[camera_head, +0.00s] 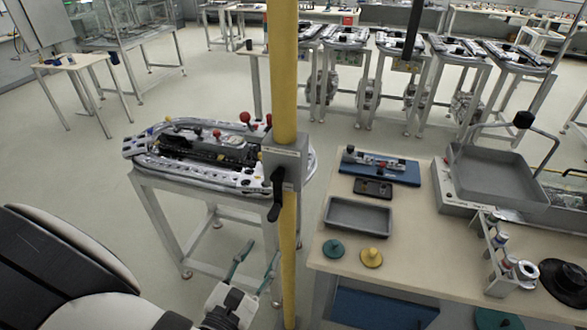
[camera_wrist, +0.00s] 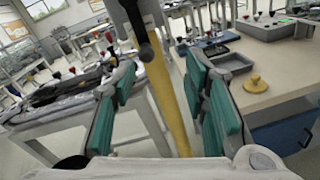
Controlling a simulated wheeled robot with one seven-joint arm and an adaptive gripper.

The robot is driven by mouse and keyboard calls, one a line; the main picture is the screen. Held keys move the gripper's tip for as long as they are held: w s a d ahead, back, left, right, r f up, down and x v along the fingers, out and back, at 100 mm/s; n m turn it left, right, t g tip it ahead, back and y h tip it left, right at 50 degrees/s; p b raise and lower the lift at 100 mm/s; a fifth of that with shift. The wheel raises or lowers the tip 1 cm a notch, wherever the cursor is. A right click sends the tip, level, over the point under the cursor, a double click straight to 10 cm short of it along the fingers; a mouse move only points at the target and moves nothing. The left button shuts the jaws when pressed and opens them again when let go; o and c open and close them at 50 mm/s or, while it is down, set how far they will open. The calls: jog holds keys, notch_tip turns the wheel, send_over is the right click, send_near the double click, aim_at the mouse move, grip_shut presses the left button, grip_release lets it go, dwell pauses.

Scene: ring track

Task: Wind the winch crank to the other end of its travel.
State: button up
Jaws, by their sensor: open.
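The winch is a grey box (camera_head: 285,165) fixed to an upright yellow post (camera_head: 283,75) in the head view. Its black crank (camera_head: 276,195) is on the left face of the box, with the handle hanging downward. In the wrist view the black crank (camera_wrist: 141,35) shows at the top, in front of the yellow post (camera_wrist: 165,95). My gripper (camera_head: 257,258) is open and empty, below the crank and apart from it. In the wrist view my gripper (camera_wrist: 159,68) has its teal-padded fingers spread, with the post and crank showing between and beyond them.
A ring track (camera_head: 150,155) on a metal-legged stand is left of the post. A wooden workbench (camera_head: 415,255) is at right, with a grey tray (camera_head: 358,216), a yellow knobbed disc (camera_head: 371,258) and a large grey bin (camera_head: 495,180). Open floor lies at left.

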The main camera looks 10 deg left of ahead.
aim_at(271, 221)
jog(key=shift+n+y, duration=0.8)
jog(key=shift+y, duration=0.1)
jog(key=w+b, duration=0.1)
jog(key=w, duration=0.3)
jog(key=w+f+b, duration=0.1)
jog(key=w, duration=0.3)
jog(key=w+b, duration=0.2)
jog(key=w, duration=0.2)
jog(key=shift+w+a+f, duration=0.2)
jog(key=shift+a+f, duration=0.1)
grip_shut()
